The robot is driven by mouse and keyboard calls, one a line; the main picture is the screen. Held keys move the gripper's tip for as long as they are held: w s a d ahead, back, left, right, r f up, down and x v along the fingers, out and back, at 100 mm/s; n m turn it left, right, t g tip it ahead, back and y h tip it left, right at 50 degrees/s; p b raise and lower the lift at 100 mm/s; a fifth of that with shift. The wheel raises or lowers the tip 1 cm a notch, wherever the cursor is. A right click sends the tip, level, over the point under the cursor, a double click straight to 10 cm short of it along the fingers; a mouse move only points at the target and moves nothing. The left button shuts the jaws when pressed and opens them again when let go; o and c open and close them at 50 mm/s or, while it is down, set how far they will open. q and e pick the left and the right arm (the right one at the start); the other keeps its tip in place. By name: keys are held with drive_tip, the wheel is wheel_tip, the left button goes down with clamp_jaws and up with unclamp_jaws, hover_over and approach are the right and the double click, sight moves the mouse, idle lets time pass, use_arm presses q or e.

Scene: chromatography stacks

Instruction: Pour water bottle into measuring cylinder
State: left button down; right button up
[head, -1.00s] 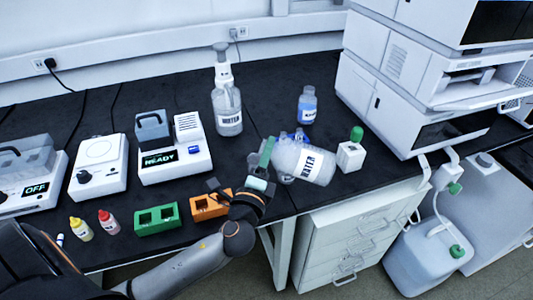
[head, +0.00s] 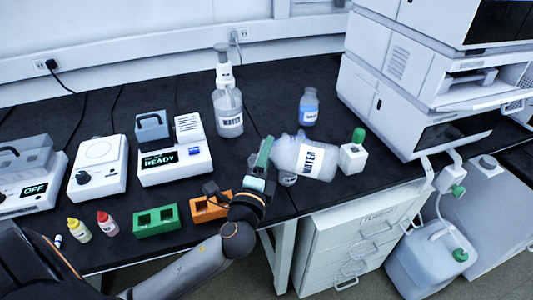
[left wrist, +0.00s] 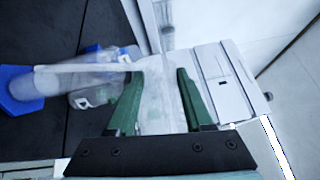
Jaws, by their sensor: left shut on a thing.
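A clear bottle labelled WATER (head: 312,160) lies almost level in the air above the front part of the bench, its base toward the right. My left gripper (head: 262,158) is shut on it at the bottle's left side. In the left wrist view the translucent bottle (left wrist: 160,95) sits between the green fingers (left wrist: 157,100). A clear cylinder with a blue base (left wrist: 20,88), apparently the measuring cylinder, shows left of the fingers there. In the head view, a small glassy part (head: 288,179) shows under the bottle; I cannot tell what it is. My right gripper is not in view.
A white green-capped container (head: 352,158) is close to the held bottle's base. Green (head: 156,220) and orange (head: 210,206) racks are to the left. White instruments (head: 420,95) stand right.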

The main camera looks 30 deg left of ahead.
use_arm(q)
drive_tip(key=shift+r, duration=0.2)
drive_tip(key=shift+r+m+p, duration=0.25)
drive_tip(key=shift+m+p, duration=0.35)
drive_tip(key=shift+p, duration=0.25)
drive_tip(key=shift+d+f+m+p, duration=0.1)
drive_tip(key=shift+d+m+p, duration=0.05)
drive_tip(key=shift+m+p, duration=0.55)
drive_tip(key=m+p, duration=0.1)
drive_tip(key=p, duration=0.1)
drive_tip(key=r+m+p, duration=0.1)
drive_tip(key=m+p, duration=0.1)
drive_tip(key=shift+w+d+r+h, duration=0.1)
drive_tip(key=shift+d+r+h, duration=0.05)
drive_tip(key=shift+r+h, duration=0.15)
drive_tip(key=shift+m+p, duration=0.3)
drive_tip(key=shift+f, duration=0.1)
drive_tip(key=shift+d, duration=0.1)
